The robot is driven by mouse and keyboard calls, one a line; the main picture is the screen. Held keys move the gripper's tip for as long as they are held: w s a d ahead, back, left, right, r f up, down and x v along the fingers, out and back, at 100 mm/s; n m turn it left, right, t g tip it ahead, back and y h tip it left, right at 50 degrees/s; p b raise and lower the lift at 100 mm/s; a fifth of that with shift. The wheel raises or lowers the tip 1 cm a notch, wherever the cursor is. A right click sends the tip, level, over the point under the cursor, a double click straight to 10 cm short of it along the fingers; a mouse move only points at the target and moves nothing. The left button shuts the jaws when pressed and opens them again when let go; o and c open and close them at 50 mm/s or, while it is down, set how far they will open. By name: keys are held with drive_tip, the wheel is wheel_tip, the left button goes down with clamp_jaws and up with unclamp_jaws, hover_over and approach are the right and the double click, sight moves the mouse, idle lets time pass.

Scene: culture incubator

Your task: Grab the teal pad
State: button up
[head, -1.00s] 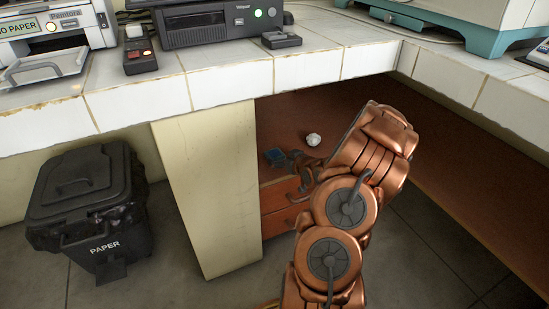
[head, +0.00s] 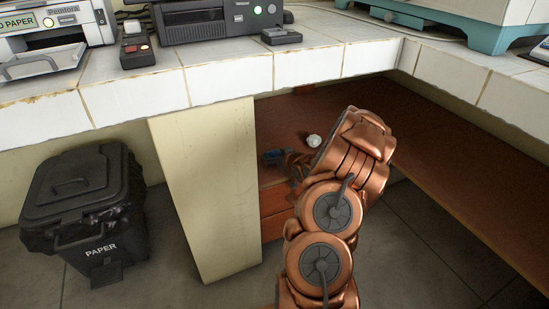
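A small dark blue-teal flat thing (head: 270,157), likely the teal pad, lies on the brown wooden shelf under the tiled counter. It is small and partly covered, so its outline is hard to make out. My gripper (head: 284,158) is low at the shelf, right at the pad and overlapping it in the view. My copper arm reaches in from the lower right and hides part of the gripper. The fingers are too small and dark to tell if they are open, shut or touching the pad.
A crumpled white ball (head: 313,141) lies on the shelf (head: 430,150) close to my arm. The tiled counter edge (head: 230,80) overhangs the shelf. A pale panel (head: 205,190) stands left of it, with a black paper bin (head: 85,205) beyond.

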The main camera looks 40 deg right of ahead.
drive_tip(key=c, duration=0.7)
drive_tip(key=shift+r, duration=0.1)
